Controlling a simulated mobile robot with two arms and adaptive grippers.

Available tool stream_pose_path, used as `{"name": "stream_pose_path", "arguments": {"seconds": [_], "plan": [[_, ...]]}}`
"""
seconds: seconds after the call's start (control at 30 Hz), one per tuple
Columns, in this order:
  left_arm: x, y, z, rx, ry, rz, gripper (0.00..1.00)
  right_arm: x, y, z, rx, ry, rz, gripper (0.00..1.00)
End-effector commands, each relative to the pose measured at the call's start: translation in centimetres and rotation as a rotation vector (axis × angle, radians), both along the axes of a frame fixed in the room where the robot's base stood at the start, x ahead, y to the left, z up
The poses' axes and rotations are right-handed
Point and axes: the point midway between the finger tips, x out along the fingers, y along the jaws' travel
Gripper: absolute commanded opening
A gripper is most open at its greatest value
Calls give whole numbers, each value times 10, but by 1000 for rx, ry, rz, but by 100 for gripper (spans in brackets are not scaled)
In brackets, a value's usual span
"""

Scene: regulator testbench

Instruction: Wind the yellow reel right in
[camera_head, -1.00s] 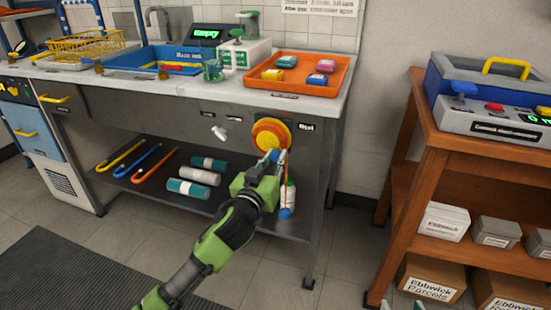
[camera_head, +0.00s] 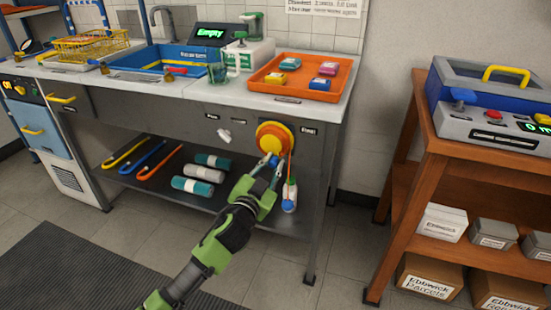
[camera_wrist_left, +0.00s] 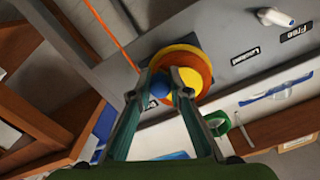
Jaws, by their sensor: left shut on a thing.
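The yellow reel (camera_head: 270,137), with an orange rim, is mounted on the bench's grey front panel. A blue knob (camera_head: 272,160) sits at its lower edge; this knob also shows in the wrist view (camera_wrist_left: 159,85). My left gripper (camera_head: 272,165) is shut on the blue knob, its fingers on either side of it. In the wrist view the yellow reel (camera_wrist_left: 187,56) lies just beyond the fingertips. An orange cord (camera_wrist_left: 110,32) runs away from the reel, and in the head view it hangs toward a blue end piece (camera_head: 289,206). My right gripper is out of view.
A white lever (camera_head: 224,135) sits left of the reel, near small labels. A bottle (camera_head: 291,188) stands on the lower shelf (camera_head: 225,204) behind the cord. An orange tray (camera_head: 301,80) is on the bench top. A wooden shelf unit (camera_head: 432,160) stands right, with open floor between.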

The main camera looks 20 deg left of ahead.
Motion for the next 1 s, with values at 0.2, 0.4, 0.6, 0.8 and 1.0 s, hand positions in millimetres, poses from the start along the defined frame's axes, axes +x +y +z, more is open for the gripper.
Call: {"name": "stream_pose_path", "arguments": {"seconds": [0.2, 0.4, 0.6, 0.8, 1.0], "plan": [[0, 9, -1, 206, -5, 0, 0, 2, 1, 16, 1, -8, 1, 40], [0, 16, -3, 397, -10, 0, 0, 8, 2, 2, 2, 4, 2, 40], [1, 24, -2, 587, -18, -2, 0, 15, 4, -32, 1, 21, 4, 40], [1, 31, 0, 778, -25, -2, 0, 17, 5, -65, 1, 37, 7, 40], [1, 39, 3, 967, -31, -2, 0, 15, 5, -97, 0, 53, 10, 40]]}}
